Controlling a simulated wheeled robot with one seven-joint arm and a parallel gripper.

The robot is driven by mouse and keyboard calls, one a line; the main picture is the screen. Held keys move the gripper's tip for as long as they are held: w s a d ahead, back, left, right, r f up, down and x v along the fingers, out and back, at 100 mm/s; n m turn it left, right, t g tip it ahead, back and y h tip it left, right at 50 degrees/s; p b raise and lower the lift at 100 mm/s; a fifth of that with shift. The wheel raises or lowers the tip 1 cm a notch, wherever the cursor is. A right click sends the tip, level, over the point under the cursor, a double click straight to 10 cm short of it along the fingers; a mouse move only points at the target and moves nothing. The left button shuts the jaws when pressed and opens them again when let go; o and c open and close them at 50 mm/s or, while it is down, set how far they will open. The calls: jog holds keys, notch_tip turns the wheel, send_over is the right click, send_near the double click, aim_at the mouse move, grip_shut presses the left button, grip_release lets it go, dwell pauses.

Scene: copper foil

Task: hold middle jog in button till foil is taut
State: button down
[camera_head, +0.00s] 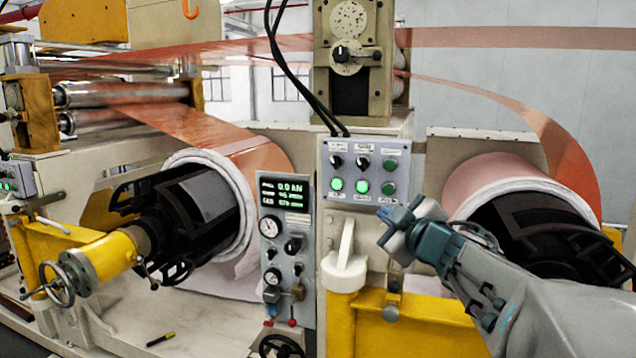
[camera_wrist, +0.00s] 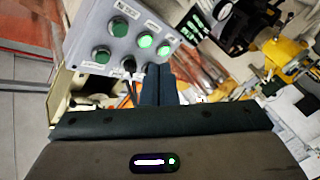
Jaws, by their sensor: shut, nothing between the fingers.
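The button panel (camera_head: 366,205) faces me in the head view. Its bottom row has a lit green left button (camera_head: 336,184), a lit green middle button (camera_head: 362,186) and an unlit right one (camera_head: 388,188). The middle button also shows in the wrist view (camera_wrist: 145,40). My gripper (camera_head: 388,224) is shut and empty, just below and right of the panel. In the wrist view its fingertips (camera_wrist: 158,70) lie by the panel's edge, and no button contact is visible. The copper foil (camera_head: 548,125) bows down in a loose curve onto the right roll (camera_head: 500,175).
The gauge panel (camera_head: 285,270) has a display (camera_head: 283,190) whose top line appears to read 0.0 kN. A white handle (camera_head: 344,250) stands below the button panel, left of my gripper. A yellow beam (camera_head: 430,325) runs below. Black cables (camera_head: 290,80) hang above the panel.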

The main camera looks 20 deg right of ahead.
aim_at(388, 190)
jog(key=shift+s+a+r+n+y, duration=0.15)
jog(key=shift+a+r+n+y, duration=0.15)
jog(key=shift+n+y, duration=0.4)
jog(key=shift+s+a+r+n+y, duration=0.15)
jog(key=shift+r+n+y, duration=0.15)
jog(key=shift+n+y, duration=0.35)
jog(key=shift+w, duration=0.1)
jog(key=shift+w+d+p, duration=0.15)
jog(key=shift+w+d, duration=0.65)
jog(key=shift+w, duration=0.4)
jog(key=shift+w+d+p, duration=0.15)
jog(key=shift+w+d, duration=0.7)
jog(key=shift+w, duration=0.35)
jog(key=shift+w+d+p, duration=0.15)
jog(key=shift+w+d, duration=0.65)
jog(key=shift+w, duration=0.4)
jog(key=shift+w+d, duration=0.25)
jog(key=shift+w, duration=0.1)
